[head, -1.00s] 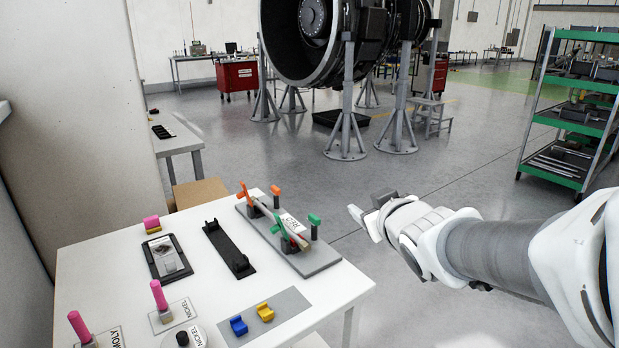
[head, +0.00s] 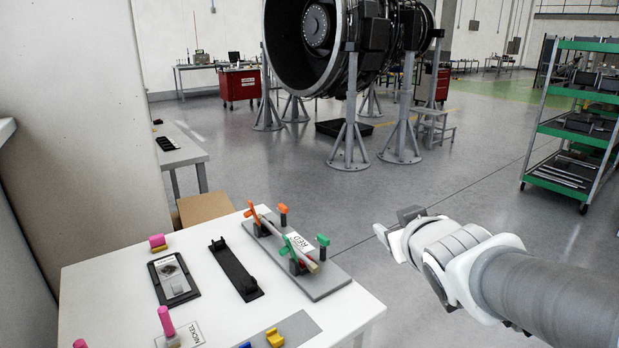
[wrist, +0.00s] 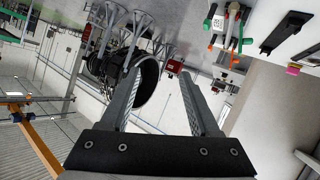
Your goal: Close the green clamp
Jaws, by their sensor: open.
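The green clamp (head: 292,250) is on a grey base plate (head: 326,284) at the right side of the white table. Its green lever leans up at an angle beside a tan rod, and a separate green-topped post (head: 322,240) stands to its right. Green parts also show upside down in the wrist view (wrist: 217,23), at top right. My gripper (head: 381,233) is in the air to the right of the plate, past the table edge, apart from the clamp. In the wrist view my gripper's two fingers (wrist: 160,78) are spread with nothing between them.
An orange clamp (head: 253,211) and orange-topped post (head: 283,209) share the plate, with a "RED" tag (head: 299,242). A black holder (head: 234,268), a black tray (head: 173,278) and pink-handled pieces (head: 166,322) are left of it. Open floor lies right of the table.

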